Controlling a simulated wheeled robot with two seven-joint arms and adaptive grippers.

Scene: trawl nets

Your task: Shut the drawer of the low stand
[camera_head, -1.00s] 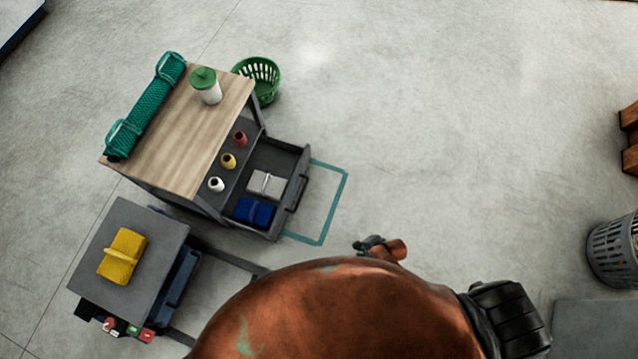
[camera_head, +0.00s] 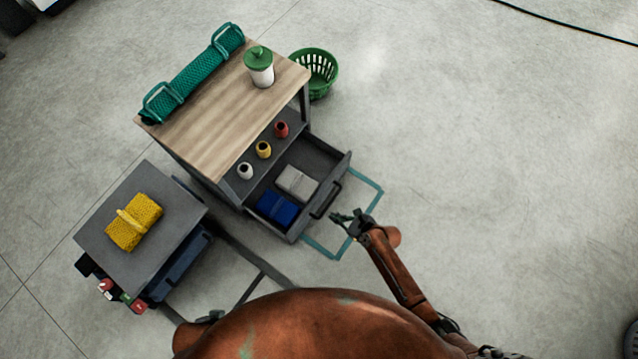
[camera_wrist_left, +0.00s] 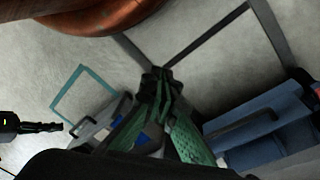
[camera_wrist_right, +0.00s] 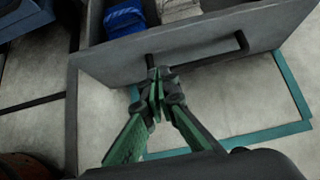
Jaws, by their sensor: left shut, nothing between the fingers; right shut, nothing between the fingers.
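The low stand has a wooden top (camera_head: 215,115) and a dark grey drawer (camera_head: 322,158) pulled well out towards the lower right. A grey folded bundle (camera_head: 297,181) and a blue one (camera_head: 277,207) lie in it. My right gripper (camera_head: 340,217) is shut and empty, just outside the drawer front. In the right wrist view its fingertips (camera_wrist_right: 157,76) are close to the left end of the black bar handle (camera_wrist_right: 200,58); I cannot tell whether they touch. My left gripper (camera_wrist_left: 162,76) is shut and empty over the floor, away from the drawer.
A grey-topped cart (camera_head: 150,245) with a yellow bundle (camera_head: 134,222) stands left of the drawer. A green basket (camera_head: 316,72) is behind the stand. A teal outline (camera_head: 372,190) marks the floor by the drawer.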

